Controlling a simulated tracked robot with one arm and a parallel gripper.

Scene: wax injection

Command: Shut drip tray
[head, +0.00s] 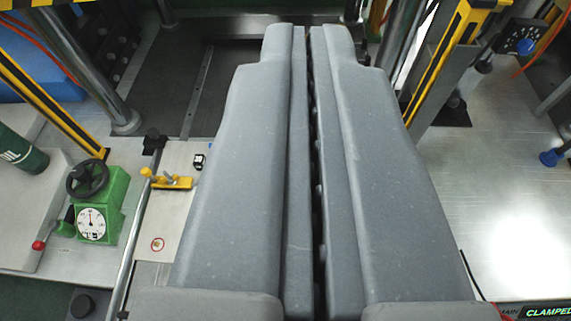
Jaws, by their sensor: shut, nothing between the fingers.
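My gripper (308,45) fills the middle of the head view, its two long grey fingers side by side with only a thin dark slit between them. It is shut and empty, and its tips point to the back, over a dark, flat area (225,75) with a metal strip along it. I cannot tell whether this dark area is the drip tray. A pale panel (185,215) with a yellow handle or latch (172,182) lies left of the fingers, beside a metal rod. The fingers hide what lies beneath them.
A green unit (95,215) with a round gauge and black handwheel stands at left, near a red-knobbed lever (40,244). Yellow-black striped posts (50,100) rise on both sides. A steel column (90,65) stands at back left. Bare metal surface (510,220) lies at right, with a sign reading "CLAMPED" (547,312).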

